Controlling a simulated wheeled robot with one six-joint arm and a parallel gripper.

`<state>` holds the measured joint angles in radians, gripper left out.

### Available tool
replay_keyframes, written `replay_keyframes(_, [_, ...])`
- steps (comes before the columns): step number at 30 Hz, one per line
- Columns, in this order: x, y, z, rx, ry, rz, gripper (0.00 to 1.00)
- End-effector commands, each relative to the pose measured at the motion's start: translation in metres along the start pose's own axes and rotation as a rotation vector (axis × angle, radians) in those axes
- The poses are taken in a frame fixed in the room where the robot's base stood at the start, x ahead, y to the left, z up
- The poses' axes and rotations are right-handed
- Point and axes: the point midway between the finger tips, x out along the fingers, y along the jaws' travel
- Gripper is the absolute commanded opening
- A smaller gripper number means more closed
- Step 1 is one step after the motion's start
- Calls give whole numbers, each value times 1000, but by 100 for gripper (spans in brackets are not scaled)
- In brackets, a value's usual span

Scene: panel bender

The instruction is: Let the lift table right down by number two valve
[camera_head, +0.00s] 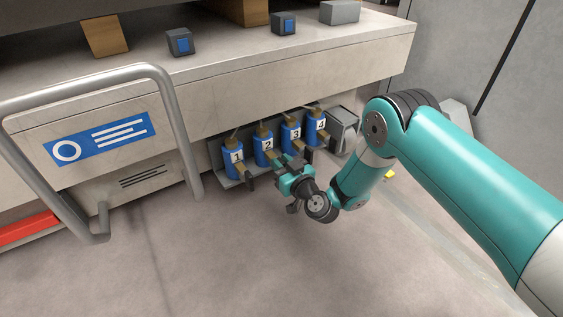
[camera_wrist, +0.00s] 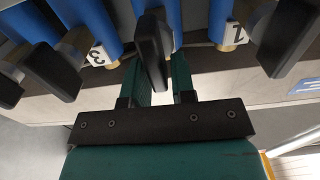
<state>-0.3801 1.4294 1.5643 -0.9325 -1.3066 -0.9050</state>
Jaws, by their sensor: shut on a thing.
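Several blue valves stand in a row on a grey bracket under a pale bench-like body (camera_head: 290,75), numbered 1 to 4. The number two valve (camera_head: 263,147) is second from the left, its label turned to the head view. My gripper (camera_head: 281,163) is at its front. In the wrist view, upside down, its dark lever (camera_wrist: 151,45) lies between my gripper's two teal fingers (camera_wrist: 161,75), which are shut on it. Its label is hidden there, but it lies between labels 3 and 1. I cannot tell which part is the lift table.
The levers of valve 1 (camera_wrist: 285,40) and valve 3 (camera_wrist: 52,70) flank my fingers closely. A grey tubular rail (camera_head: 180,130) stands to the left of the valves, a grey box (camera_head: 341,125) to the right. The floor in front is clear.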

Motion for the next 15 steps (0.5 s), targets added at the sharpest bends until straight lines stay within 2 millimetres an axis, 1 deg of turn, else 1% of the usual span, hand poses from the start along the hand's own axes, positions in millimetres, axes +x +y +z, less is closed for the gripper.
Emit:
replay_keyframes(1, [6,-1,-3,-9,14,-8,0])
replay_keyframes(8, [6,0,-4,74,13,-9,0])
replay_keyframes(15, [7,4,-4,260,12,-10,0])
